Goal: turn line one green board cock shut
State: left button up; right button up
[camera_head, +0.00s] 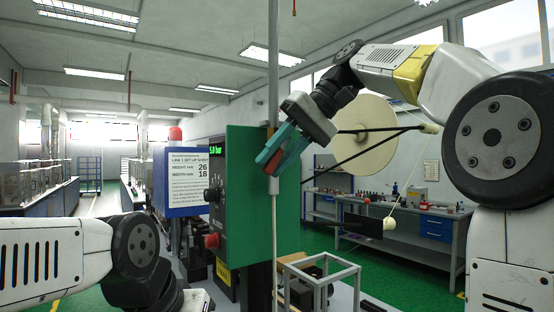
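The green board (285,215) stands upright in the middle of the head view, with a grey vertical pipe (273,60) running down its front. A red lever (268,152), which looks like the cock's handle, slants across the pipe. My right gripper (275,158) reaches in from the upper right, and its teal fingers lie along both sides of the lever. I cannot tell whether they press on it. The fingers and the lever hide the cock's body. My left arm shows at the lower left; its gripper is out of view.
A set-up sheet (187,175) on a blue panel and a black control box (216,185) with a green display reading 5.0 bar stand left of the board. A pale reel (362,135) hangs behind my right arm. A grey metal frame (318,280) stands below.

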aim_at(284, 149)
jog(key=shift+o, duration=0.7)
jog(key=v, duration=0.5)
jog(key=shift+w+d+r, duration=0.1)
jog(key=shift+d, duration=0.05)
jog(key=shift+v, duration=1.2)
